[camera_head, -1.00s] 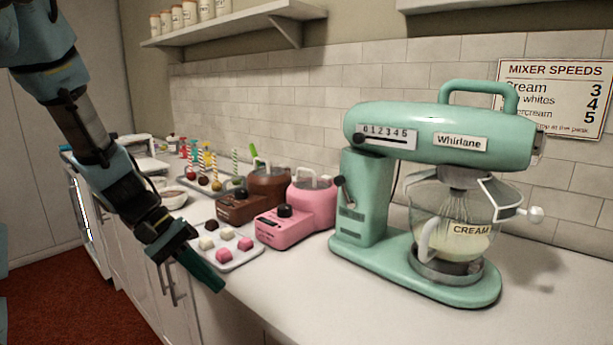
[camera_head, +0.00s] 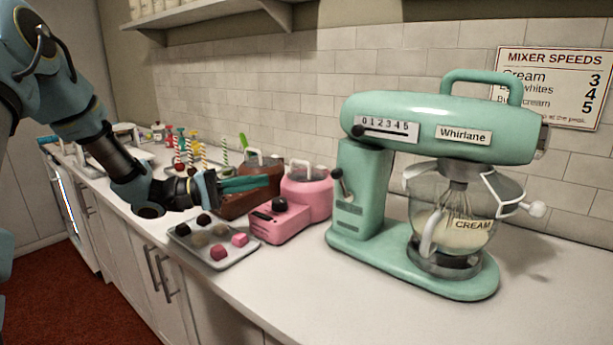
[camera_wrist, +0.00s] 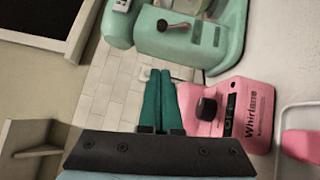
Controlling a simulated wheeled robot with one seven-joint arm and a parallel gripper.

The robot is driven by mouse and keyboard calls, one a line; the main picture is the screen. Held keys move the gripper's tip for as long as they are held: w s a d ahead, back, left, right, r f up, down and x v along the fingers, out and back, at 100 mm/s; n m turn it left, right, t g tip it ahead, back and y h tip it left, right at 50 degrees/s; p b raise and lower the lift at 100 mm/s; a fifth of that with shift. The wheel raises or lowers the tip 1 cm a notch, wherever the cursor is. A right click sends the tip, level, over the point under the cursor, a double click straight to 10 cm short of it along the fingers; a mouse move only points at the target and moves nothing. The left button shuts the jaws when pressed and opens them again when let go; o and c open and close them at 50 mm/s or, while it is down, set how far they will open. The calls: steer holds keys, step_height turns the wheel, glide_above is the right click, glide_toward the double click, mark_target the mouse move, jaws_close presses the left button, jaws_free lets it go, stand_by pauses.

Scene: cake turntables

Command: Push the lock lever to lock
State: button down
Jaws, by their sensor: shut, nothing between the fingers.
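The mint-green Whirlane mixer (camera_head: 440,130) stands on the counter. A small metal lever with a dark knob (camera_head: 338,175) sits on the side of its column; the wrist view shows this lever (camera_wrist: 178,25) near the top. A speed slider (camera_head: 385,130) is on the mixer head. My gripper (camera_head: 268,181) is shut and empty, its teal fingers pointing right toward the column, in front of the brown pot and apart from the lever. In the wrist view the fingertips (camera_wrist: 160,73) lie below the lever, with nothing between them.
A pink melting pot (camera_head: 300,205) stands left of the mixer, with a brown one (camera_head: 240,205) beyond it. A tray (camera_head: 225,264) of small sweets lies in front. A glass bowl of cream (camera_head: 450,215) sits on the mixer base. Counter front right is clear.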

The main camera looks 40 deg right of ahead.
steer(key=p, duration=0.5)
glide_toward(342, 186)
steer(key=w+d+r, duration=0.3)
steer(key=d, duration=0.1)
steer(key=shift+s+d+p, duration=0.3)
steer(key=shift+s+p, duration=0.05)
steer(key=shift+s, duration=0.45)
steer(key=shift+s+d+p, duration=0.3)
steer(key=shift+s+p, duration=0.05)
steer(key=shift+s, duration=0.5)
